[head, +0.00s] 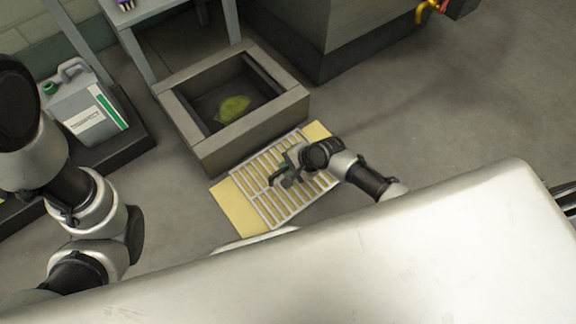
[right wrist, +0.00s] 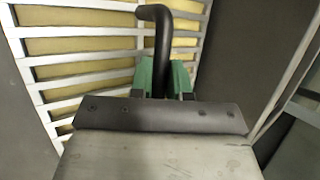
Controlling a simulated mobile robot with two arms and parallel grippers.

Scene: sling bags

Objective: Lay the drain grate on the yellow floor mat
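The drain grate (head: 265,207), a pale frame of slats, is over the yellow floor mat (head: 232,205). Yellow shows between the slats, at the left end and at the upper right corner. The grate also fills the upper left of the right wrist view (right wrist: 40,60). My right gripper (head: 284,176) is above the middle of the grate. Its green fingers (right wrist: 166,76) are closed around a black curved handle (right wrist: 163,40), which looks like the grate's. Whether the grate touches the mat is hard to tell. My left arm shows at the left, without its gripper.
Behind the mat is an open drain pit (head: 195,140) with a raised rim and a yellow-green patch inside. A white jerrycan (head: 85,110) stands on a dark tray at the left. A large dark block (head: 325,40) is at the back. The floor at the right is clear.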

